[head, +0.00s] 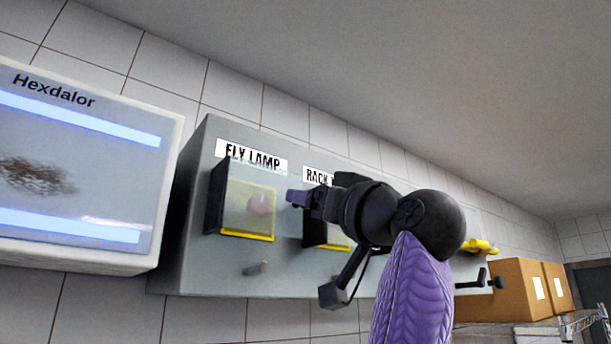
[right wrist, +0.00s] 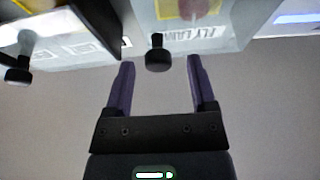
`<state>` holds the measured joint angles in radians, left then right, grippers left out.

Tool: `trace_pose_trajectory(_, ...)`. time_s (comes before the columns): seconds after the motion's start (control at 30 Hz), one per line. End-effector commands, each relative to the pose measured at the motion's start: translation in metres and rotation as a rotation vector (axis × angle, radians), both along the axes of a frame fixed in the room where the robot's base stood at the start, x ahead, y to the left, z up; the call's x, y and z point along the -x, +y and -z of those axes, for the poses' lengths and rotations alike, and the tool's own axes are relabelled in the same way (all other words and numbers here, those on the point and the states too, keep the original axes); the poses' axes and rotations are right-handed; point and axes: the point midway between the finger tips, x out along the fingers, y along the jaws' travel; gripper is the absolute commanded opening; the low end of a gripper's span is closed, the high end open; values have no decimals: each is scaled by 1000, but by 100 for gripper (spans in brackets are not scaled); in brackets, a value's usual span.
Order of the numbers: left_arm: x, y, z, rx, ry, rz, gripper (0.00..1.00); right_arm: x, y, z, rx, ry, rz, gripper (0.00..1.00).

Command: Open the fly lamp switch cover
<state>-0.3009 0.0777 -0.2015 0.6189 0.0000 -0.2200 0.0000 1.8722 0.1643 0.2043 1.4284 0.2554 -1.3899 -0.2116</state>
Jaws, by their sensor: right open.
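The fly lamp switch cover (head: 246,208) is a clear box with dark sides and a yellow lower edge, under the FLY LAMP label (head: 252,156). It is closed over a reddish button. My right gripper (head: 297,198) is just right of the cover, apart from it in the picture, with its jaws open and empty. In the right wrist view the two purple fingers (right wrist: 158,66) are spread, with the upside-down label (right wrist: 200,38) beyond and part of the cover (right wrist: 190,8) at the top edge. My left gripper is not in view.
A second covered switch (head: 327,236) sits to the right, partly hidden by my right arm. A small grey knob (head: 258,268) sticks out below the first cover. A dark knob (right wrist: 158,56) shows between the fingers. A Hexdalor unit (head: 75,175) hangs left; cardboard boxes (head: 520,285) stand far right.

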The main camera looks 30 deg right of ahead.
Motion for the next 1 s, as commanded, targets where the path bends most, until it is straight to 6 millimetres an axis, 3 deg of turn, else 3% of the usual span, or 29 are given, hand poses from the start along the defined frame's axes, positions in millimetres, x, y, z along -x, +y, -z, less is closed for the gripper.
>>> trace_pose_trajectory(0.03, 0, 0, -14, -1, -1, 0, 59, -9, 1, -10, -2, 4, -1, 72)
trace_pose_trajectory(0.1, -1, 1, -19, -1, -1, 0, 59, -18, 1, -12, -1, 3, 0, 72)
trace_pose_trajectory(0.43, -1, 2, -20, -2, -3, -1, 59, -26, 2, -9, 0, 1, 0, 72)
trace_pose_trajectory(0.77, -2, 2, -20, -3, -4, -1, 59, -26, 2, -10, 0, 1, 1, 4)
trace_pose_trajectory(0.8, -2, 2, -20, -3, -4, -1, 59, -26, 2, -10, 0, 1, 1, 0)
trace_pose_trajectory(1.0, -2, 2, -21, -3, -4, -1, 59, -26, 2, -10, 0, 1, 1, 0)
